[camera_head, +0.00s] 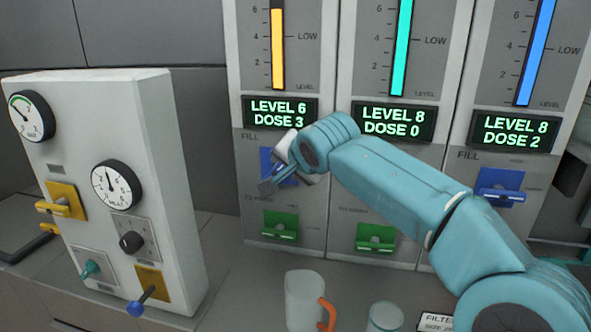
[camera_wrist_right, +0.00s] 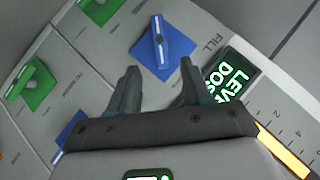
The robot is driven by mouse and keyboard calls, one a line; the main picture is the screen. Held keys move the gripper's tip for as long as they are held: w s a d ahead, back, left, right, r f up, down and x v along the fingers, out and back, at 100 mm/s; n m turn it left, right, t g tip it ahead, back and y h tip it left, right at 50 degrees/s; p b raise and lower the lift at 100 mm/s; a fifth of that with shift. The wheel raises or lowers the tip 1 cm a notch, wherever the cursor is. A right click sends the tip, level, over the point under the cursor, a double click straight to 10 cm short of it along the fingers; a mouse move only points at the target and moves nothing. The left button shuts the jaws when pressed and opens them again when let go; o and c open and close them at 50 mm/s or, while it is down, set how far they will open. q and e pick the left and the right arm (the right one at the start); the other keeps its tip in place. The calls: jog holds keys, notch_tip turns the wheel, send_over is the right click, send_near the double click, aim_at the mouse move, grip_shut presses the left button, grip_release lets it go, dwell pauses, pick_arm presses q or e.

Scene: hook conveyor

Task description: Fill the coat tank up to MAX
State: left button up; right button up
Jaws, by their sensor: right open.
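Three tank panels stand side by side. The left panel shows an orange level bar (camera_head: 278,45) and a display (camera_head: 280,112) reading LEVEL 6, DOSE 3. The middle one has a teal bar (camera_head: 402,45) and a display (camera_head: 393,122) reading LEVEL 8, DOSE 0. The right one has a blue bar (camera_head: 536,50) and reads LEVEL 8, DOSE 2. No tank names or MAX marks show. My right gripper (camera_head: 276,182) is open at the left panel's blue FILL handle (camera_wrist_right: 160,47). In the right wrist view the handle is ahead of the fingers (camera_wrist_right: 158,85), not between them.
Green handles (camera_head: 279,226) (camera_head: 376,237) sit below the FILL handles. A control box (camera_head: 115,180) with gauges and knobs stands at left. A mug (camera_head: 303,298) with an orange handle and a small teal-lidded container (camera_head: 386,316) stand in front. My right arm crosses the middle panel.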

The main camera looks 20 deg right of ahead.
jog(key=v, duration=0.5)
jog(key=shift+s+r, duration=0.1)
jog(key=shift+s, duration=0.1)
dwell(6.7)
